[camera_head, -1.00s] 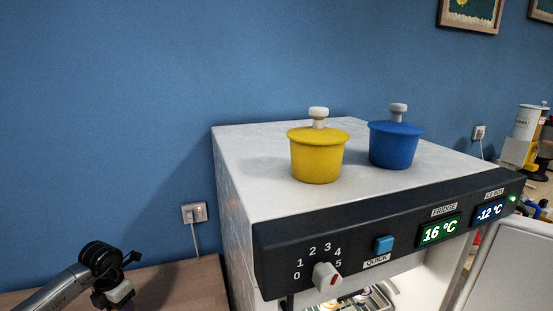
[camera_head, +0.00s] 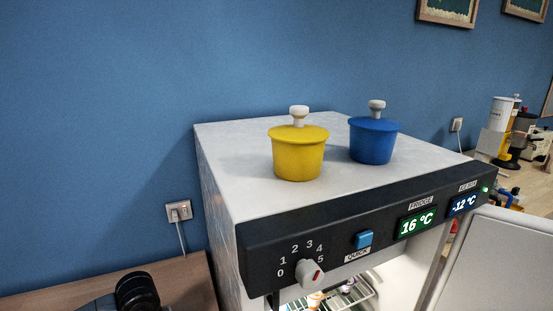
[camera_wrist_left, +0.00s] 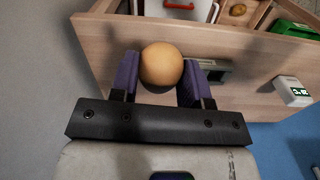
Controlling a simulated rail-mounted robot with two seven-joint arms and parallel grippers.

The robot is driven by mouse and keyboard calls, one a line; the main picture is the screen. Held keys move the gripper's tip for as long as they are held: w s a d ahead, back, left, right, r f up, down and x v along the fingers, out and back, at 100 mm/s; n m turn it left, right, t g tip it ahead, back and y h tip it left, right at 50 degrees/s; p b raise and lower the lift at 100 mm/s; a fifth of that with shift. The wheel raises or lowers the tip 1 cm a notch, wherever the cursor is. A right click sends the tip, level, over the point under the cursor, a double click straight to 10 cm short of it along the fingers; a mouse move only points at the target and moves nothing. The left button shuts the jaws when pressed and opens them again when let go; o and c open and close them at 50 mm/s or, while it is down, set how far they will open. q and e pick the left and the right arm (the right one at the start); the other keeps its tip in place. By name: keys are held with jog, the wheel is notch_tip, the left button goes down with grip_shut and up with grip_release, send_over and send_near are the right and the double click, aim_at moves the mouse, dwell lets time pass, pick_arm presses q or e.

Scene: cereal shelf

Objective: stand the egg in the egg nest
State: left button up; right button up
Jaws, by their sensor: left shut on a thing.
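In the left wrist view my left gripper (camera_wrist_left: 160,80) is shut on a light brown egg (camera_wrist_left: 162,64). The egg sits between its purple fingers, above or in front of a pale wooden front. In the head view only a dark part of my left arm shows at the bottom left edge; the egg and fingers are out of that picture. I cannot make out the egg nest. The fridge (camera_head: 257,240) is lit inside, and a wire rack (camera_head: 352,298) with small items shows partly at the bottom edge. My right gripper is not in view.
A yellow pot (camera_head: 298,155) and a blue pot (camera_head: 374,143) stand on the fridge top. The fridge door (camera_head: 497,265) stands open at right. In the wrist view, a wooden front (camera_wrist_left: 110,50) has a dark handle, with compartments behind it and a white display box (camera_wrist_left: 293,91) at right.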

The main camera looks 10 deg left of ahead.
pick_arm(q)
jog(key=s+d+r+m+p, duration=0.3)
jog(key=d+r+m+p, duration=0.1)
jog(key=d+r, duration=0.5)
jog(key=w+d+r+m+p, duration=0.2)
jog(key=d+r+p, duration=0.35)
jog(key=r, duration=0.65)
jog(key=s+r+p, duration=0.2)
jog(key=r+p, duration=1.6)
jog(key=r, duration=0.1)
jog(key=s+r+p, duration=0.2)
jog(key=r+p, duration=1.7)
jog(key=shift+s+a+r, duration=0.15)
jog(key=shift+s+r, duration=0.1)
jog(key=shift+s, duration=0.15)
